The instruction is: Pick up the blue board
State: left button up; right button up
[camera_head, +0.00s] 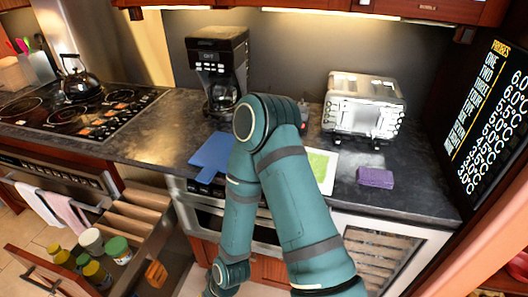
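The blue board (211,152) lies flat on the dark countertop near its front edge, in front of the coffee maker. Its right side is partly hidden behind my teal arm. This arm rises from the bottom right, bends in front of the counter and runs back down to the bottom edge. Its gripper is cut off below the picture. My other arm and its gripper do not show. Nothing is seen holding the board.
A coffee maker (218,65) stands behind the board. A toaster (364,106), a green and white sheet (324,166) and a purple sponge (376,177) are to the right. The stove (85,112) is left. An open drawer (135,215) with jars juts out below.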

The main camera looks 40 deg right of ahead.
aim_at(213, 155)
jog(key=z, duration=0.9)
